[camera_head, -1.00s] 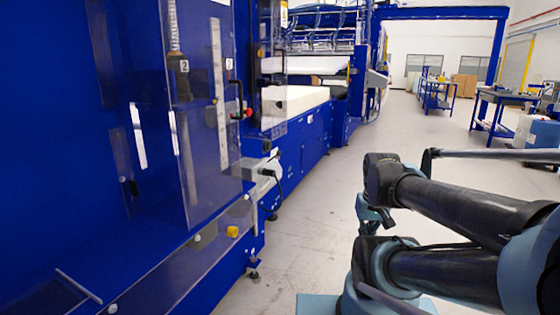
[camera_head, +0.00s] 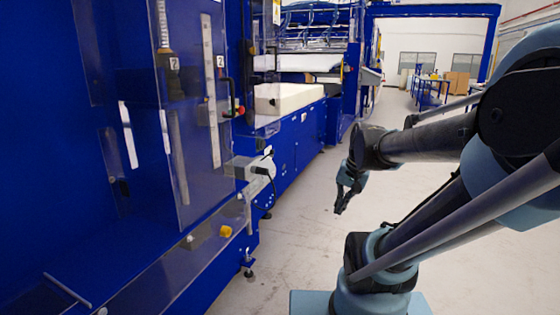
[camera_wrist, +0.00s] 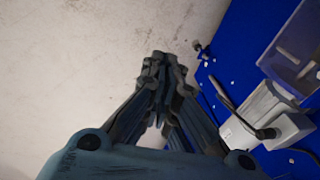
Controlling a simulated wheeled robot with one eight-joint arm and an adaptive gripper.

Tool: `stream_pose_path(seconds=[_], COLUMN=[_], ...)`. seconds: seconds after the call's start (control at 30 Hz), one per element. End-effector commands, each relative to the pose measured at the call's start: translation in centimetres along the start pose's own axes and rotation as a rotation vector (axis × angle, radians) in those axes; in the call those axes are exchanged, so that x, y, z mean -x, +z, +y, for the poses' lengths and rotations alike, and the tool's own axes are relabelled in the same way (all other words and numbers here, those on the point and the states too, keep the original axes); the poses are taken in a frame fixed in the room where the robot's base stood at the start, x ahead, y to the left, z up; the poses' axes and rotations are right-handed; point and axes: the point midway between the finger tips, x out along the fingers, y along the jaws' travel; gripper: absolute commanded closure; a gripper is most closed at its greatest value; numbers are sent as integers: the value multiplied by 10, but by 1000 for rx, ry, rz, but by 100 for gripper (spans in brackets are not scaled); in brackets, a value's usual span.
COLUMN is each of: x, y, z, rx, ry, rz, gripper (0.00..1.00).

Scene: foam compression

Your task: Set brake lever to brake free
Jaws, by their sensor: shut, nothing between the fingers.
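My gripper (camera_head: 341,206) hangs pointing down over the open floor, right of the blue machine and apart from it. It is shut and empty; in the wrist view its fingertips (camera_wrist: 162,62) meet over bare floor. No part is clearly marked as the brake lever. A black handle (camera_head: 229,95) with a red knob (camera_head: 240,110) sits on the machine's side, left of and above my gripper. I cannot tell whether either is the lever.
The blue machine (camera_head: 200,282) with clear panels fills the left. A grey box with a black cable (camera_head: 262,168) juts from its side and shows in the wrist view (camera_wrist: 275,118). A white foam block (camera_head: 288,98) lies farther back. The floor (camera_head: 300,222) is clear.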

Motion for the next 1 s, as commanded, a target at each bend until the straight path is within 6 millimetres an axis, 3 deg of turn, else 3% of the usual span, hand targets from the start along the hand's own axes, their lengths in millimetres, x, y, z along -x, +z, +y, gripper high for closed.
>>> stream_pose_path(seconds=[0.47, 1.0], x=[1, -38], y=[-109, -236], z=[-96, -188], rx=[-485, -1027], ry=[-220, -423], rz=[-89, -306], gripper=[100, 100])
